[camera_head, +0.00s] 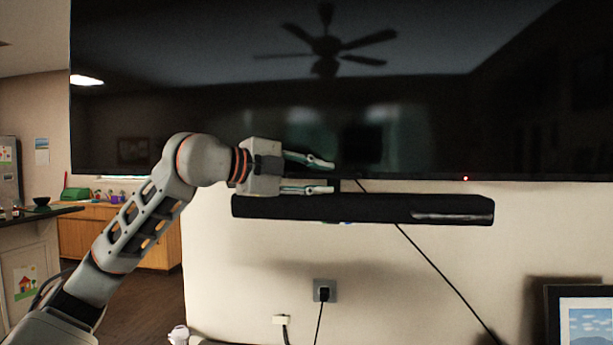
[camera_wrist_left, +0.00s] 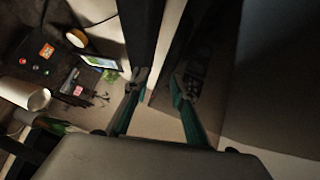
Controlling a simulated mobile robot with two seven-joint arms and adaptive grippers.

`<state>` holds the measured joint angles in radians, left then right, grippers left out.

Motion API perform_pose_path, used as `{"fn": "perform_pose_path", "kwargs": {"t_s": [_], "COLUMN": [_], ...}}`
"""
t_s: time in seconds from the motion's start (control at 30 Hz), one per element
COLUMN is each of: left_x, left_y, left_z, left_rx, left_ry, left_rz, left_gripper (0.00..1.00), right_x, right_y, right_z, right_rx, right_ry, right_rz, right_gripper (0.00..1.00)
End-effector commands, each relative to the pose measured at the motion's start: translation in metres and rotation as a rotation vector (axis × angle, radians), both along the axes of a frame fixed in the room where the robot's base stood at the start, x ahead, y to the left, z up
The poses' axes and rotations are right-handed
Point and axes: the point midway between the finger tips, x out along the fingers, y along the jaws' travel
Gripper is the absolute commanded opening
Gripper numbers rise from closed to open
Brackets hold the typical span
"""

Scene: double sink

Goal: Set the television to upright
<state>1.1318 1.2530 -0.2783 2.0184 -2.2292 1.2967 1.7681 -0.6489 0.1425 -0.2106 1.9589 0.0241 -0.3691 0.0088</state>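The television (camera_head: 420,95) is a large, dark, glossy screen that fills the top of the head view. It hangs against the wall and its lower edge looks nearly level. My left gripper (camera_head: 326,176) is at this lower edge, just above the soundbar. Its two fingers are spread apart with nothing clearly between them. In the left wrist view the open fingers (camera_wrist_left: 158,88) point forward, with a dark glossy panel, likely the television (camera_wrist_left: 225,60), on the right. I cannot tell whether a finger touches it. My right gripper is not in view.
A black soundbar (camera_head: 365,209) is mounted close below the television. A black cable runs down the wall past an outlet (camera_head: 324,291). A framed picture (camera_head: 585,318) stands at lower right. A wooden cabinet (camera_head: 150,240) and counter are at the left.

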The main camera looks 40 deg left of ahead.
Motion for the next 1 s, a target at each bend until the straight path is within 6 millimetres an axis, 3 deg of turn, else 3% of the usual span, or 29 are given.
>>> {"fn": "perform_pose_path", "kwargs": {"t_s": [0.33, 0.83, 1.0], "left_x": [-0.044, -0.066, -0.082], "left_y": [0.013, 0.018, 0.021], "left_z": [0.006, 0.010, 0.014], "left_rx": [0.006, 0.003, 0.000], "left_ry": [0.002, 0.004, -0.001], "left_rz": [0.005, 0.002, -0.004], "left_gripper": [0.25, 0.25, 0.25], "right_x": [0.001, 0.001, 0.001], "right_y": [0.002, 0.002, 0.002], "right_z": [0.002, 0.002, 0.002], "right_rx": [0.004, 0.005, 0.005], "right_ry": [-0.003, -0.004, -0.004], "right_rz": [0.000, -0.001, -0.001], "right_gripper": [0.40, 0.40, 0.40]}}
